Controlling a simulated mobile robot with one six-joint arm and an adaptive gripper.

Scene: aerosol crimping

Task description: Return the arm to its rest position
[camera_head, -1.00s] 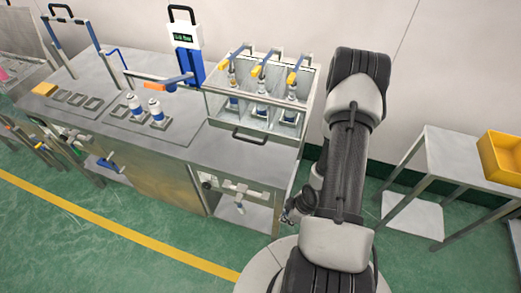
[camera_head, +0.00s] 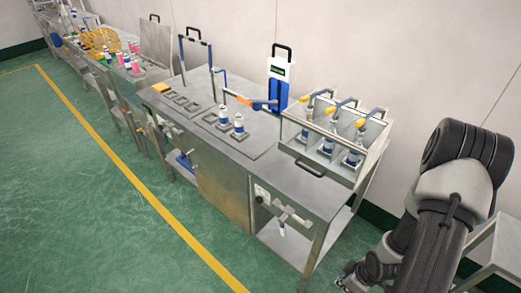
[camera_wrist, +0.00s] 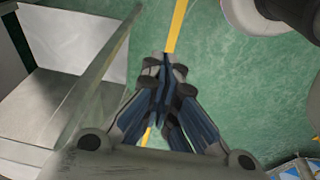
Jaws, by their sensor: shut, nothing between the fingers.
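My arm is folded at the right side of the head view. My gripper (camera_wrist: 166,62) shows in the wrist view, pointing down over the green floor, its fingertips together with nothing between them. In the head view its lower end shows only partly, at the bottom beside my arm, clear of the workbench (camera_head: 225,165).
Two cans (camera_head: 238,126) stand on the bench. A clear-sided enclosure (camera_head: 370,140) with several crimping heads stands at its right end. A blue-and-white gauge unit (camera_head: 281,75) stands behind. A side table (camera_head: 497,248) is at the right, partly hidden by my arm. Green floor (camera_head: 100,220) is open in front.

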